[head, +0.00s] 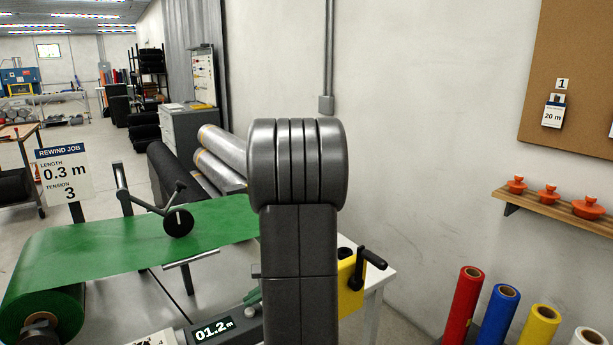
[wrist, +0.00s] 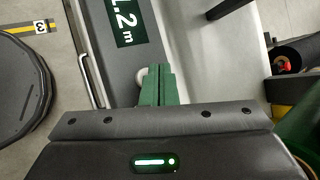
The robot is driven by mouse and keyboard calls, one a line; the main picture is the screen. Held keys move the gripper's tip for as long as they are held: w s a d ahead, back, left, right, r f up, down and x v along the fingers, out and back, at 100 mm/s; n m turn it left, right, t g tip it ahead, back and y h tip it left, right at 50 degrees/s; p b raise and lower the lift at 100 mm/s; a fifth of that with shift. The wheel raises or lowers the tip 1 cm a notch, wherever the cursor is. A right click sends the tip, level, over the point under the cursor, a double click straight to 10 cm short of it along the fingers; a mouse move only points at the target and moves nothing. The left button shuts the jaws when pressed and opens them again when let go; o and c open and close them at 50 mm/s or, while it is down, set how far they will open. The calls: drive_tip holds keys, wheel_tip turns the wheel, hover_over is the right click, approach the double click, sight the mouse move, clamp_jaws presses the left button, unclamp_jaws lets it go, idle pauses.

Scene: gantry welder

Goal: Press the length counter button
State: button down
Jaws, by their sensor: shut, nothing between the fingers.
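The length counter is a dark box whose display (head: 215,328) reads 01.2 m at the bottom of the head view. In the wrist view its display (wrist: 124,22) shows part of that reading, just above my fingertips. My gripper (wrist: 157,82) is shut and empty, its green fingers together over the counter's grey face. A pale round part (wrist: 141,75), which looks like the button, shows at the left of the fingertips and is partly hidden by them. I cannot tell whether they touch it.
A green sheet (head: 130,240) runs off a roll at the left, under a lever with a black wheel (head: 178,221). A job sign (head: 64,175) reads length 0.3 m, tension 3. A yellow part with a black crank (head: 372,259) stands right of my arm.

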sight(254, 313)
drive_tip(key=shift+f+b, duration=0.3)
drive_tip(key=shift+f, duration=0.15)
drive_tip(key=shift+f+b, duration=0.3)
drive_tip(key=shift+f, duration=0.05)
idle(0.4)
drive_tip(key=shift+r+p, duration=0.7)
drive_tip(key=shift+r, duration=0.15)
wheel_tip(254, 313, up, 6)
drive_tip(key=p, duration=0.4)
drive_tip(key=shift+p, duration=0.4)
drive_tip(key=shift+f, duration=0.15)
